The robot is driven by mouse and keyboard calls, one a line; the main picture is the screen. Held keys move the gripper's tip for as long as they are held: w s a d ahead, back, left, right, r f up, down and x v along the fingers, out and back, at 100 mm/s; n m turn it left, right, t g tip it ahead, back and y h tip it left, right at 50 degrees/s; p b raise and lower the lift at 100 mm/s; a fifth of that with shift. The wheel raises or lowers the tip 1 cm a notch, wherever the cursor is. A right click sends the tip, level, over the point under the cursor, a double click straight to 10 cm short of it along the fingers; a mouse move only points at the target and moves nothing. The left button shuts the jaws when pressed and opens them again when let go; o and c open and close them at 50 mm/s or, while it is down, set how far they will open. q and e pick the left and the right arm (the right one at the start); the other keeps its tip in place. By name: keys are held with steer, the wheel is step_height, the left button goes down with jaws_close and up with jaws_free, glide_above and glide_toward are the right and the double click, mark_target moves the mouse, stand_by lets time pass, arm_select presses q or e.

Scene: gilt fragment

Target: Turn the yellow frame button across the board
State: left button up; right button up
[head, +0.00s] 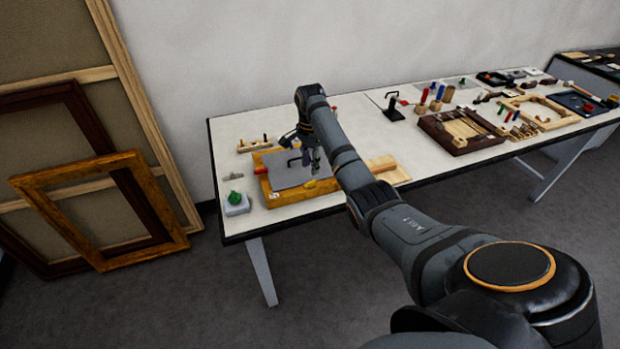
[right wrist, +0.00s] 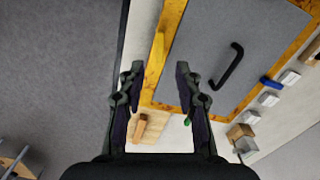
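The gilt frame (head: 262,192) lies flat on the table with a grey board (head: 290,170) in it, and a black handle (right wrist: 228,66) stands on the board. The yellow button (right wrist: 155,62) sits on the frame's front side in the right wrist view, roughly along that side. In the head view it seems to be the small yellow-orange piece (head: 309,184). My right gripper (right wrist: 158,76) is open and empty, its fingers on either side of the button in that view, apparently above it. It also shows above the board in the head view (head: 313,168). My left gripper is out of view.
A blue button (right wrist: 271,83) is on the frame's far side. A green piece on a white block (head: 237,209) stands left of the frame. A wooden block (head: 380,163) lies right of it. A pegged rack (head: 256,144) stands behind. The table's front edge is close.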

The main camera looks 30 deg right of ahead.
mark_target(310, 182)
step_height(310, 182, down, 7)
steer(key=shift+f+p, duration=0.2)
steer(key=shift+p, duration=0.2)
jaws_close()
